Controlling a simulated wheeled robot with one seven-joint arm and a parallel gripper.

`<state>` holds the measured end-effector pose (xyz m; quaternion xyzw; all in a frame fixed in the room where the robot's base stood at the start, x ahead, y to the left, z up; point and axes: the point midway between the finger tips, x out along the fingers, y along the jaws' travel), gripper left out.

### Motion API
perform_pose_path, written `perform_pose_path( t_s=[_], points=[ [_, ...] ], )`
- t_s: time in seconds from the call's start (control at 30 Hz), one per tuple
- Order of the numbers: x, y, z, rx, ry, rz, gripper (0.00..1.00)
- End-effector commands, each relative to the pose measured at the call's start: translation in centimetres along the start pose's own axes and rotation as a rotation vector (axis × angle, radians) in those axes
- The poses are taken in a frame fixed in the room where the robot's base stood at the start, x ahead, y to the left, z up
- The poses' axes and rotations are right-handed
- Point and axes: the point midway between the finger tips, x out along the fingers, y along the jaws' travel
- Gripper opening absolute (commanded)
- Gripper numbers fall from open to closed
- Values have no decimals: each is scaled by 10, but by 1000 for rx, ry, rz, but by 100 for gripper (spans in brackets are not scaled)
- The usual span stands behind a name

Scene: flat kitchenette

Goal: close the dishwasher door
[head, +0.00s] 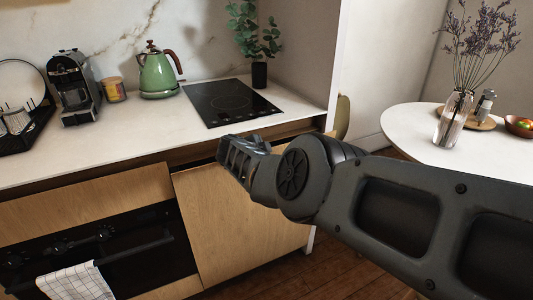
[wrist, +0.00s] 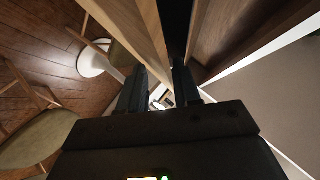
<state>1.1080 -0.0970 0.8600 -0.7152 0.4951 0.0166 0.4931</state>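The dishwasher door (head: 235,220) is a light wood panel under the counter, to the right of the oven. It stands slightly ajar, its top tilted out, with a dark gap behind its upper edge. My gripper (head: 237,158) is at that upper edge, just below the counter front. In the wrist view the door's edge (wrist: 135,35) runs down toward the space between my two fingers (wrist: 160,92). The fingers are apart, one on each side of the edge. I cannot tell whether either touches it.
The counter (head: 140,130) overhangs just above my gripper. An oven (head: 110,250) with a towel (head: 75,283) is left of the door. A round white table (head: 420,135) stands to the right. Wooden floor (head: 330,275) in front of the door is clear.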

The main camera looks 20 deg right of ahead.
Motion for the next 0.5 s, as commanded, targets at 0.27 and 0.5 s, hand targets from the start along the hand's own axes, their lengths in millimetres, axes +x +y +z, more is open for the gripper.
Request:
perform_pose_path(
  t_s=[0.27,0.5],
  points=[
    [-1,0,2,0,-4,-1,46],
    [-5,-1,1,0,-3,-1,46]
  ],
)
